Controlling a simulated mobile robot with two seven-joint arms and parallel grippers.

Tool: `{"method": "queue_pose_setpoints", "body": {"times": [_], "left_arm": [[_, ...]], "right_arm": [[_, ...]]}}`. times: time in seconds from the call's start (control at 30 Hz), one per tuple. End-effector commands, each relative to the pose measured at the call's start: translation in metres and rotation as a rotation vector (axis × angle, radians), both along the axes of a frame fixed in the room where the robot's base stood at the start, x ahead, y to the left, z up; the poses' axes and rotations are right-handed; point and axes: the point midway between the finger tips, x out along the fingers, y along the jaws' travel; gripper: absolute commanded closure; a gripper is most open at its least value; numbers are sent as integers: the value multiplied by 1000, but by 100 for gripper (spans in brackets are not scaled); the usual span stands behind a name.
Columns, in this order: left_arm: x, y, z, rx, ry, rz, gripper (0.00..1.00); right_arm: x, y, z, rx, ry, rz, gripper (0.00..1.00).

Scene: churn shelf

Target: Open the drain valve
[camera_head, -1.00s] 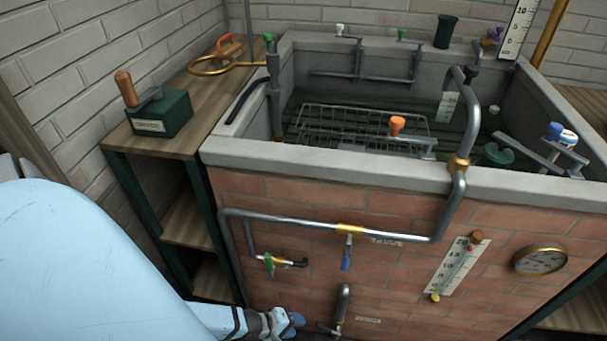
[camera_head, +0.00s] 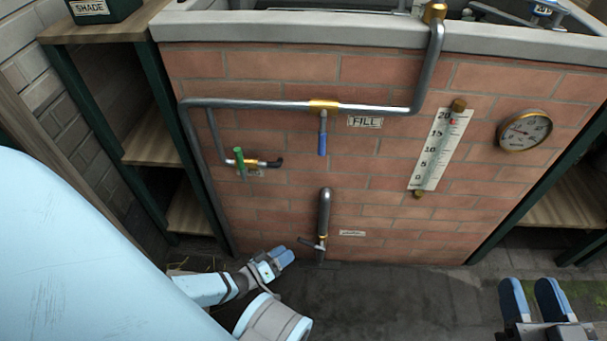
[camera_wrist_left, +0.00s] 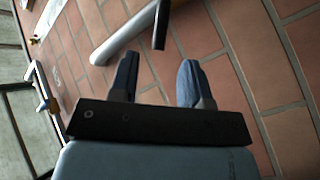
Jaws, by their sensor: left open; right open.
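A grey drain pipe (camera_head: 324,213) comes down the lower middle of the brick front in the head view. A small tap with a side lever (camera_head: 312,243) sits at its lower end. A small label (camera_head: 352,233) beside it is too small to read. My left gripper (camera_head: 280,258) is open, just left of and below the tap, apart from it. In the left wrist view its two blue fingers (camera_wrist_left: 158,80) stand apart with nothing between them. My right gripper (camera_head: 533,302) is open and empty at lower right.
Above are a blue-handled valve (camera_head: 322,140) by the FILL label (camera_head: 364,122) and a green-handled valve (camera_head: 241,163). A level scale (camera_head: 436,150) and a round gauge (camera_head: 524,131) are at right. Wooden shelves (camera_head: 147,138) stand left. The floor (camera_head: 400,295) before the wall is clear.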

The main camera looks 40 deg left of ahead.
Motion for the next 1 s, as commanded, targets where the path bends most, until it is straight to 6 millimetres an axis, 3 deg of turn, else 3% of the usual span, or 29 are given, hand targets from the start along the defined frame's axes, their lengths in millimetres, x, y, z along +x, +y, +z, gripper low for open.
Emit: {"method": "queue_pose_setpoints", "body": {"times": [0.1,0.3,0.5,0.8,1.0], "left_arm": [[26,-8,-3,-2,-2,-1,57],[57,-19,-3,-3,0,0,57],[72,-23,-1,-2,1,-1,57],[73,-23,0,-2,2,0,57],[73,-23,0,-2,2,0,100]], "right_arm": [[4,-2,-3,-29,-50,-3,57],[8,-5,-1,-66,-115,-7,57],[10,-6,2,-82,-153,-10,57],[9,-8,4,-92,-159,-6,57],[9,-8,4,-91,-159,-7,57]]}}
